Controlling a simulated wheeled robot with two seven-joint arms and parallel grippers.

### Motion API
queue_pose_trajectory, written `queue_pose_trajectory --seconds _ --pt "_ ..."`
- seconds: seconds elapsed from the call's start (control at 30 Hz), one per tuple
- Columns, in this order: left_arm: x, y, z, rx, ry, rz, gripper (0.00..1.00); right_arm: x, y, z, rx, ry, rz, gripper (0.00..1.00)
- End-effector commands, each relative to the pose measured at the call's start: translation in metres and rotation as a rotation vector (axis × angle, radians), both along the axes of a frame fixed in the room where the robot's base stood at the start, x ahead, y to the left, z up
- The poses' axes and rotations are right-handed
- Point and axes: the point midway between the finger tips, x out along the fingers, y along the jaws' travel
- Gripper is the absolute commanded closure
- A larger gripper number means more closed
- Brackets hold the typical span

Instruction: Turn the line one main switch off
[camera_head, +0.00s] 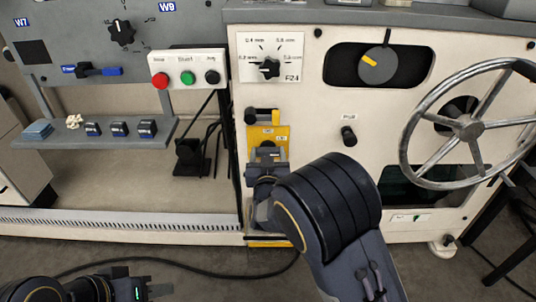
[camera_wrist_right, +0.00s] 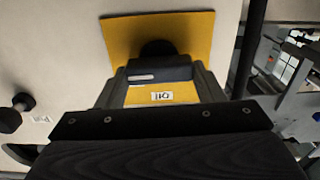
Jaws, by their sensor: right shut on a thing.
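The main switch is a yellow plate (camera_head: 283,137) on the cream machine front, left of the handwheel. In the right wrist view the yellow plate (camera_wrist_right: 190,30) carries a round black hub, with a dark grey handle (camera_wrist_right: 160,72) in front of it. My right gripper (camera_head: 266,158) is at this plate and covers its lower part in the head view. In the wrist view its two fingers (camera_wrist_right: 160,85) are closed on the dark handle from both sides. A small label shows below the handle. My left gripper (camera_head: 135,287) is low at the bottom left, away from the switch; its jaw state is unclear.
A metal handwheel (camera_head: 468,128) juts out at the right. A selector dial (camera_head: 268,68) sits above the switch. A box with red, green and black buttons (camera_head: 188,79) and a shelf (camera_head: 100,138) with small blocks are to the left. A cable lies on the floor.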

Motion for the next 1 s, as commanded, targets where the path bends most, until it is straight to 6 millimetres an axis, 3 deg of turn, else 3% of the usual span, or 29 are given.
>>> queue_pose_trajectory --seconds 0.27,1.0 --pt "0.000 0.000 0.016 0.000 0.000 0.000 0.64 0.000 0.001 0.003 -0.152 0.000 0.000 0.61" --pt "0.000 0.000 0.063 0.000 0.000 0.000 0.64 0.000 0.005 0.000 -0.846 0.000 0.002 0.61"
